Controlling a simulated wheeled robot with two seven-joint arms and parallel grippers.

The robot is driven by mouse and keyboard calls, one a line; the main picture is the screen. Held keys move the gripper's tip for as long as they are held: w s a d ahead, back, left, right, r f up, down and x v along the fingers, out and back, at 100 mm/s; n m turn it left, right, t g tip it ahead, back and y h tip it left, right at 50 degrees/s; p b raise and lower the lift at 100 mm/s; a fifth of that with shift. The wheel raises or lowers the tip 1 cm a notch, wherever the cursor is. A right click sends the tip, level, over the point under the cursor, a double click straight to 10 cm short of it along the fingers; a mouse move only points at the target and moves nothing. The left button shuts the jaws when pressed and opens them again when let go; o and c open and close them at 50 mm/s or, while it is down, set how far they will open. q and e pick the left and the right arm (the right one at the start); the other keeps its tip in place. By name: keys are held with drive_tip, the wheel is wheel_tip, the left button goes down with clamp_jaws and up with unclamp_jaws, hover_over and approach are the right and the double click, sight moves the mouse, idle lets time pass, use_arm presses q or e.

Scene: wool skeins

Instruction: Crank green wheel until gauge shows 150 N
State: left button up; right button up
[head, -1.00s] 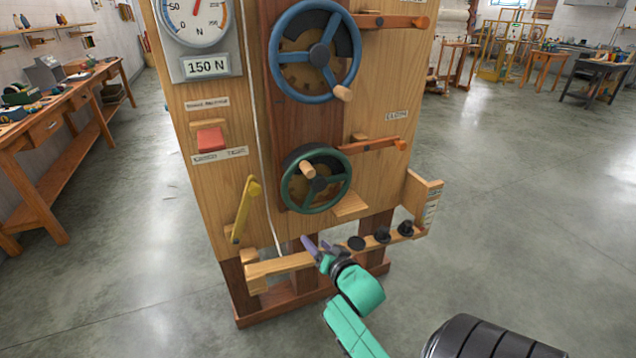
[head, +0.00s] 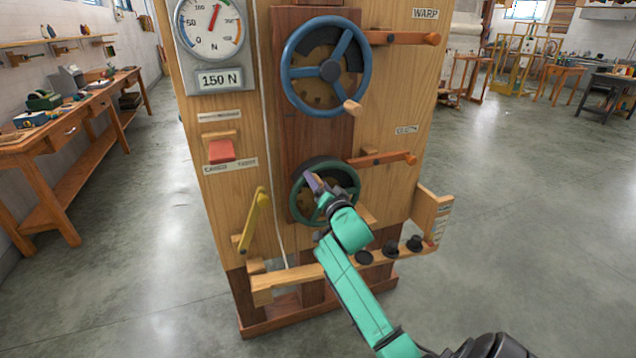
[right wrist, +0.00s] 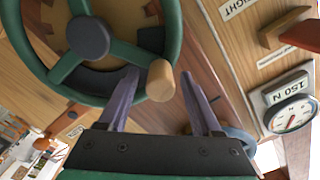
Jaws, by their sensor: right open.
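The green wheel (head: 352,182) is on the wooden machine's front, its wooden crank knob (right wrist: 160,80) clear in the right wrist view. My right gripper (head: 311,183) is at the wheel and covers the knob in the head view. In the right wrist view the gripper (right wrist: 158,76) is open, with the knob between its two purple fingertips and a gap on its right side. The round gauge (head: 208,40) has a red needle pointing up and slightly right; its exact reading is hard to tell. A plate below it (head: 221,79) reads 150 N. My left gripper is not in view.
A blue wheel (head: 287,70) with its own knob is above the green one. An orange lever (head: 385,159) is right of the green wheel. A rail with black knobs (head: 390,249) runs below.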

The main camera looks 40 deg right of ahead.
clamp_jaws()
idle(1.4)
